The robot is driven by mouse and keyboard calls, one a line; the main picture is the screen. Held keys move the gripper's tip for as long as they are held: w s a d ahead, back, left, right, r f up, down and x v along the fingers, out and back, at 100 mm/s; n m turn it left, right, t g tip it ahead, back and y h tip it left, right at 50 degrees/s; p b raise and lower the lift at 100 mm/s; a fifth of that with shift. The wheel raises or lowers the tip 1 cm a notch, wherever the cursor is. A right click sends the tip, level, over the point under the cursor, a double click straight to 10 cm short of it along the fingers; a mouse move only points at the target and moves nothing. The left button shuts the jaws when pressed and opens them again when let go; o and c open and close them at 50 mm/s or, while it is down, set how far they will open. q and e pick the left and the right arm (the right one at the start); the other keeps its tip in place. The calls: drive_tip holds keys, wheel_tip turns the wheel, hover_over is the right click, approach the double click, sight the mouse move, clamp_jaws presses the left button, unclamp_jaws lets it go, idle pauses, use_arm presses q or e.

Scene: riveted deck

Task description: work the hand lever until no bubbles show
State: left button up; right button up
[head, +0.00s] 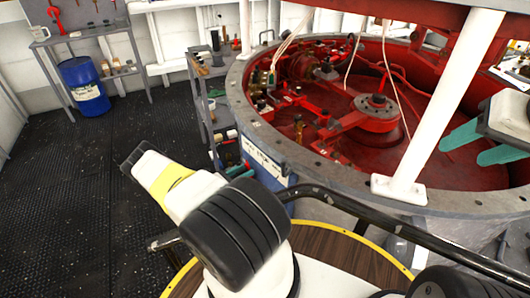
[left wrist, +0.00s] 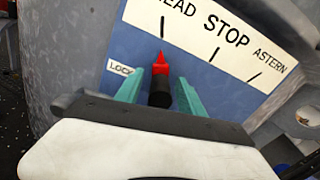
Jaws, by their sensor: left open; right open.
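In the left wrist view, a short lever with a black grip (left wrist: 160,93) and a red pointed tip stands on a blue panel (left wrist: 95,95). Its tip points at the leftmost visible mark of a white scale plate (left wrist: 215,45) lettered "EAD", "STOP" and "ASTERN". The teal fingers of my left gripper (left wrist: 158,93) are open, one on each side of the lever; contact is unclear. In the head view my left gripper (head: 240,170) is small beside the plate (head: 263,158). My right gripper (head: 482,144) is open and empty at the right. I make out no bubbles or sight glass.
A round grey-rimmed tub (head: 455,200) with red machinery (head: 370,115) fills the right side. A white post (head: 445,110) and a black rail (head: 350,205) stand in front. A blue drum (head: 85,85) stands back left. The dark floor (head: 60,190) is clear.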

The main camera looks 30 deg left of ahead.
use_arm(q)
drive_tip(key=shift+w+d, duration=0.3)
drive_tip(key=shift+w, duration=0.35)
clamp_jaws()
idle(1.0)
